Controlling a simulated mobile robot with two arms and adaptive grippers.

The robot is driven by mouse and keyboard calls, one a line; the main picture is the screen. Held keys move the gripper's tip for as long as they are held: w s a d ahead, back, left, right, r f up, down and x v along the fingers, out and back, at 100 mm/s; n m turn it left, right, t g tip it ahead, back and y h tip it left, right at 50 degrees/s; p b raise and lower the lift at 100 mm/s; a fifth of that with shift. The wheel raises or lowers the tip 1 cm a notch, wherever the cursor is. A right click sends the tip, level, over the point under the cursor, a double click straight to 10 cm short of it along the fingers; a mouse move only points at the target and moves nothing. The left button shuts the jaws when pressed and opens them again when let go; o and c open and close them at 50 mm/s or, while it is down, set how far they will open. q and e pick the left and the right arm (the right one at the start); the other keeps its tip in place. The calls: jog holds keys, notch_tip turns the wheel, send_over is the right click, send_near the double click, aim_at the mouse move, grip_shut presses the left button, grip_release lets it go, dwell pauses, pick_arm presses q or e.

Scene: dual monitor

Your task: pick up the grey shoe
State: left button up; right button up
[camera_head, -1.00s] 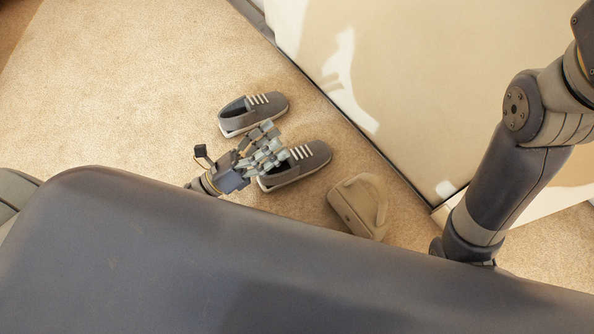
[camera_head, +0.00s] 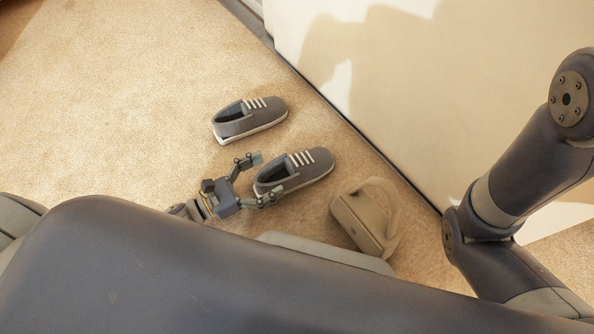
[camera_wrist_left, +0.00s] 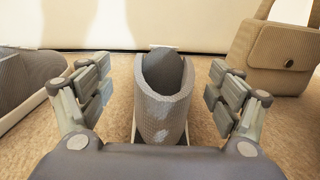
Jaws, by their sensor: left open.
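Two grey shoes with white laces and white soles lie on the carpet. The nearer grey shoe (camera_head: 297,171) is in front of my left gripper (camera_head: 254,178), with its heel toward the gripper. In the left wrist view this shoe (camera_wrist_left: 165,98) stands upright between the spread fingers of my left gripper (camera_wrist_left: 160,92), with a gap on each side. The left gripper is open and empty. The farther grey shoe (camera_head: 249,117) lies beyond it; it shows at the left edge of the wrist view (camera_wrist_left: 28,82). My right gripper is not seen.
A beige handbag (camera_head: 366,216) stands just right of the nearer shoe. A large pale panel (camera_head: 400,100) rises behind the shoes at the right. The carpet (camera_head: 110,100) at the left is clear.

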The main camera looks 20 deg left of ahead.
aim_at(290, 166)
pick_arm(q)
jog(key=b+x, duration=0.2)
jog(key=x, duration=0.1)
jog(key=shift+d+f, duration=0.35)
jog(key=shift+w+d+r+b, duration=0.1)
jog(key=shift+w+d+b, duration=0.25)
jog(key=shift+w+d, duration=0.05)
jog(key=c, duration=1)
jog(key=shift+r, duration=0.1)
